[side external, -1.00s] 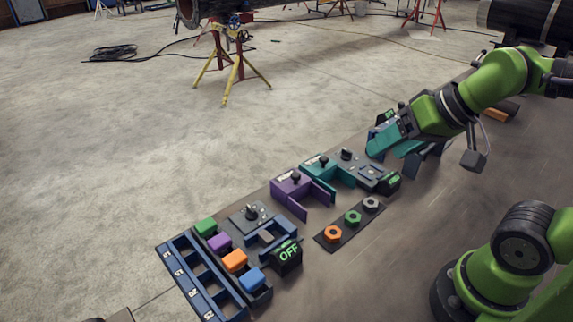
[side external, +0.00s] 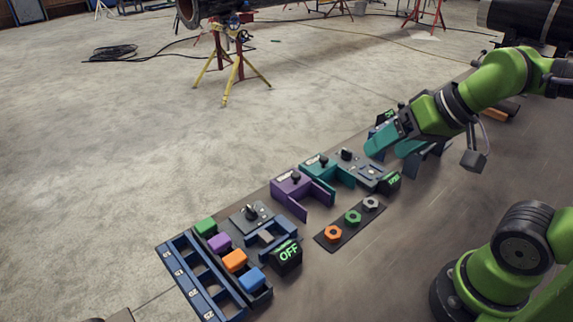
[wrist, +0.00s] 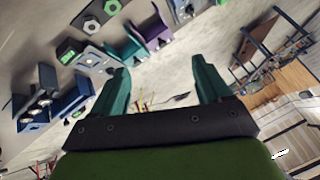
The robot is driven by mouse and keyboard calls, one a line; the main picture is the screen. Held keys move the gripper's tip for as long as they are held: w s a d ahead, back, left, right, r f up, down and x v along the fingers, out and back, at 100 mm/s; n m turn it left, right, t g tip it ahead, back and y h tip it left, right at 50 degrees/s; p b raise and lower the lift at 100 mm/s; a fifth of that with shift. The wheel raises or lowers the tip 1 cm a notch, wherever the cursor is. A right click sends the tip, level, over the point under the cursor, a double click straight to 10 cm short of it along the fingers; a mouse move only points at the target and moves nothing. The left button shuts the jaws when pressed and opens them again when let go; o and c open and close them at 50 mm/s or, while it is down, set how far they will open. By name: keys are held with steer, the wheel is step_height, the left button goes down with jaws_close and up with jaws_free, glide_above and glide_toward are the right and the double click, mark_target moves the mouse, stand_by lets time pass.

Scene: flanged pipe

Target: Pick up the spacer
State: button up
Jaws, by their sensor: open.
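My gripper (side external: 388,152) has two teal fingers, open and empty, above the far right end of the bench fixtures. In the wrist view the gripper (wrist: 160,70) shows a clear gap between its fingers. No part is labelled as the spacer, so I cannot tell which one it is. Several hexagonal pieces lie on a dark strip: an orange one (side external: 333,233), a green one (side external: 353,216) and a grey one (side external: 371,203). My gripper is apart from them, up and to the right. The grey one (wrist: 90,27) also shows at the wrist view's upper left.
A blue slotted rack (side external: 196,279) stands at the near left, beside green, purple, orange and blue blocks. Purple (side external: 291,192) and teal (side external: 316,171) brackets line the bench edge. A box reads OFF (side external: 288,254). The bench right of the strip is clear.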

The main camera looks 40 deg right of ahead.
steer(key=n+g+h, duration=0.2)
steer(key=n+g, duration=0.2)
steer(key=g, duration=0.3)
glide_above(250, 276)
step_height(250, 276, down, 4)
step_height(250, 276, down, 17)
steer(key=shift+r, duration=0.1)
steer(key=shift+c, duration=0.2)
